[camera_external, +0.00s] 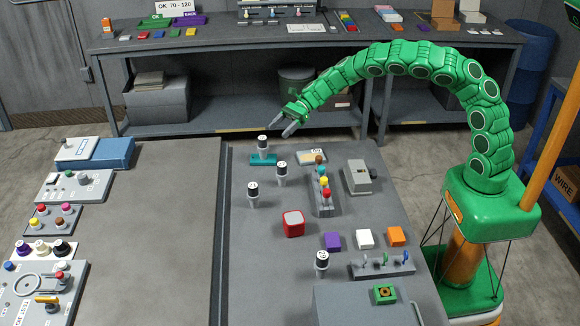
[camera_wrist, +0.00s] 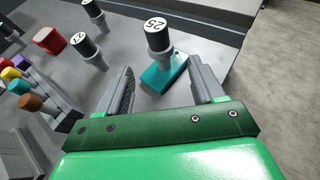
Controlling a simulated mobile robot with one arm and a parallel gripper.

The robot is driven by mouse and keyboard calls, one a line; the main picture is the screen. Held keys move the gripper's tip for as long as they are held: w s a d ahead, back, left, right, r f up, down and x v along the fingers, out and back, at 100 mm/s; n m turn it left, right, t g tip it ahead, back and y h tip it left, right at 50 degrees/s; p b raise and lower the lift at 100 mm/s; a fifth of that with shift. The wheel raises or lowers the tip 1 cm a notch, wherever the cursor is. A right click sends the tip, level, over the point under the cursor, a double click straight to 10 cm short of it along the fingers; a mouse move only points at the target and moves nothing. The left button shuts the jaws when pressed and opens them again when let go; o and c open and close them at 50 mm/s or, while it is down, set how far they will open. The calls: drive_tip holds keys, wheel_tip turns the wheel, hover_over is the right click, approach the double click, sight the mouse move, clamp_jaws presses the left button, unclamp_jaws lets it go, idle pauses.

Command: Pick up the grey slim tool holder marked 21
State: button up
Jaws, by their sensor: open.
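A black-and-grey tool holder (camera_wrist: 82,44) with a round white top label stands upright on the bench; the tilted label seems to read 21. Another holder (camera_wrist: 157,36), marked 25, stands in a teal base (camera_wrist: 166,74), also seen in the external view (camera_external: 263,159). My gripper (camera_wrist: 162,68) is open and empty, its fingers pointing towards the teal base. In the external view my gripper (camera_external: 278,131) is above and beside the holder marked 25.
Another holder (camera_external: 252,195) stands nearby, and one (camera_external: 321,263) farther front; their labels are unclear. A rack of coloured knobs (camera_external: 325,193), a red block (camera_external: 293,223) and a grey device (camera_external: 360,177) stand around.

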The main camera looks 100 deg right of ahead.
sight(253, 191)
wheel_tip(253, 191, up, 11)
drive_tip(key=shift+w+a+m+t+h, duration=0.6)
drive_tip(key=shift+w+a+m+h, duration=0.55)
drive_tip(key=shift+a, duration=5.85)
drive_tip(key=shift+w+a+m+t+h, duration=0.6)
drive_tip(key=shift+w+a+m+h, duration=0.55)
drive_tip(key=shift+a, duration=5.85)
wheel_tip(253, 191, down, 12)
drive_tip(key=shift+s+f, duration=0.15)
drive_tip(key=shift+x, duration=3.85)
drive_tip(key=shift+d, duration=0.1)
drive_tip(key=shift+c, duration=0.5)
clamp_jaws()
